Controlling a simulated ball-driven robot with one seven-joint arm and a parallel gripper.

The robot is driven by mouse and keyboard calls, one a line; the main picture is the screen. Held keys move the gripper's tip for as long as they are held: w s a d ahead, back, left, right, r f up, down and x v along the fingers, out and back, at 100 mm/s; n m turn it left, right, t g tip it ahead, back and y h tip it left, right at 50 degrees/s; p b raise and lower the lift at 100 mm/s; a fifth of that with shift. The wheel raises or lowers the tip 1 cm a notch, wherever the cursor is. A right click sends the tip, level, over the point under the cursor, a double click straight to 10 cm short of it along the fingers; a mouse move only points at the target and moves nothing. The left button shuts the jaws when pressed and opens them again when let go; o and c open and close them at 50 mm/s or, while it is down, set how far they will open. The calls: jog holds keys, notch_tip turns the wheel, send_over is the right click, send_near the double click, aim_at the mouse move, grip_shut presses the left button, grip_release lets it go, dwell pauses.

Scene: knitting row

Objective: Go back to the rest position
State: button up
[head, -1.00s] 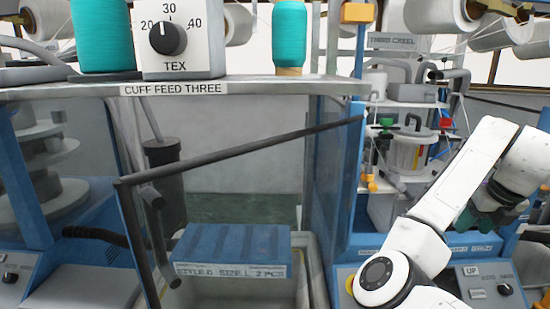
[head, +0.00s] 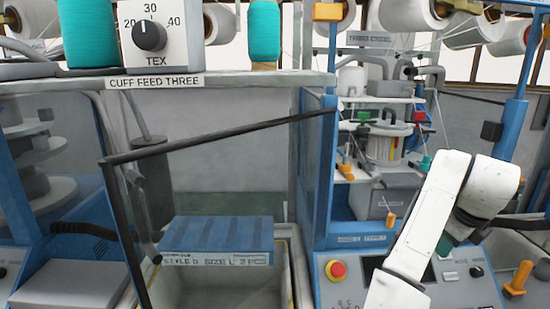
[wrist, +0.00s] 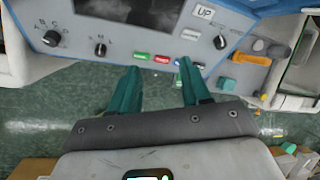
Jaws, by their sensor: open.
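My gripper (wrist: 158,68) shows in the wrist view with its two teal fingers spread apart and nothing between them. In the head view my white arm reaches up on the right in front of the same kind of panel (head: 335,295). Only a small teal part shows behind the arm there; the fingertips are hidden.
A red button (head: 337,269) on a yellow base and an orange lever (head: 519,277) stand near my arm. A blue box (head: 220,234) labelled STYLE D sits in a bin at centre-left. A shelf (head: 250,80) crosses above. Green floor (wrist: 50,125) is open below the panel.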

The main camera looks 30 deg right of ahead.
jog(key=s+a+f+n+b, duration=0.1)
jog(key=a+f+n, duration=0.7)
jog(key=f+n, duration=0.2)
jog(key=s+a+f+n+b, duration=0.1)
jog(key=a+f+n+b, duration=0.1)
jog(key=a+f+n, duration=0.7)
jog(key=s+a+f+n+g+y, duration=0.1)
jog(key=s+a+f+n, duration=0.5)
jog(key=a+n, duration=0.2)
jog(key=s+a+f+n+y+b, duration=0.1)
jog(key=s+a+f+n+y, duration=0.1)
jog(key=s+a+f+n, duration=0.5)
jog(key=a+n, duration=0.2)
jog(key=a, duration=0.1)
jog(key=shift+f+n+g, duration=0.3)
jog(key=shift+g, duration=0.1)
